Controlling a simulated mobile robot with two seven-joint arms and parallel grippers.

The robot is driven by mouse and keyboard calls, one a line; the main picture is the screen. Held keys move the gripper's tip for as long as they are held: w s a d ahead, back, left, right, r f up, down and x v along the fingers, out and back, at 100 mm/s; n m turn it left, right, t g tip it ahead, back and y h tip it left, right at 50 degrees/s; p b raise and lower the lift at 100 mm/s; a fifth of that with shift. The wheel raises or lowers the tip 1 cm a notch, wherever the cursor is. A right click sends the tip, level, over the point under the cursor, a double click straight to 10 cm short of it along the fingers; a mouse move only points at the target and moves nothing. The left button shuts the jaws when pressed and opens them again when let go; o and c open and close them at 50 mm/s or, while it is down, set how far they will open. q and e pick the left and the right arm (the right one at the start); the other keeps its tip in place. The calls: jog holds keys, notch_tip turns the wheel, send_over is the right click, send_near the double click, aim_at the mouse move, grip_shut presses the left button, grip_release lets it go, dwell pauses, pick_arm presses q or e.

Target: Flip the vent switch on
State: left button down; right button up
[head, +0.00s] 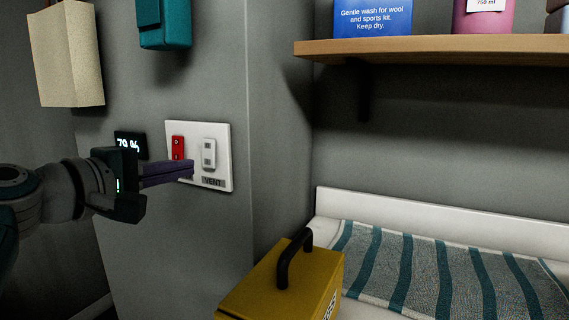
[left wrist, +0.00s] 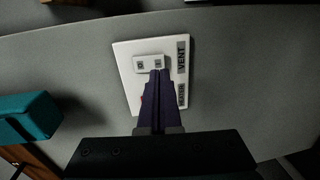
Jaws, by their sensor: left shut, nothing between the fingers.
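A white wall plate (head: 224,170) holds two switches side by side. The white vent switch (head: 209,155) is on the right, above a "VENT" label (head: 213,182). A red switch (head: 177,146) is on the left. My left gripper (head: 190,170) is shut and empty, its purple fingers reaching from the left across the plate's lower left. In the left wrist view, the shut fingertips (left wrist: 158,73) overlap the edge of the vent switch (left wrist: 145,63); I cannot tell whether they touch it. The fingers hide most of the red switch there. My right gripper is not in view.
A small "79 %" display (head: 129,143) is left of the plate. A teal box (head: 165,24) and a beige box (head: 66,55) are on the wall above. A yellow box with a black handle (head: 270,290) stands below right. A wooden shelf (head: 420,48) is at upper right.

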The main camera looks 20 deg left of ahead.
aim_at(207, 164)
pick_arm(q)
jog(key=shift+w+d+f, duration=0.1)
jog(key=shift+w+f, duration=0.05)
jog(key=shift+w, duration=0.75)
jog(key=shift+w+f, duration=0.1)
jog(key=shift+w, duration=0.75)
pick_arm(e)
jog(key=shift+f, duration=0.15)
pick_arm(q)
jog(key=shift+w+f+b, duration=0.15)
jog(key=shift+f+b, duration=0.25)
jog(key=shift+b, duration=0.6)
jog(key=shift+r, duration=0.35)
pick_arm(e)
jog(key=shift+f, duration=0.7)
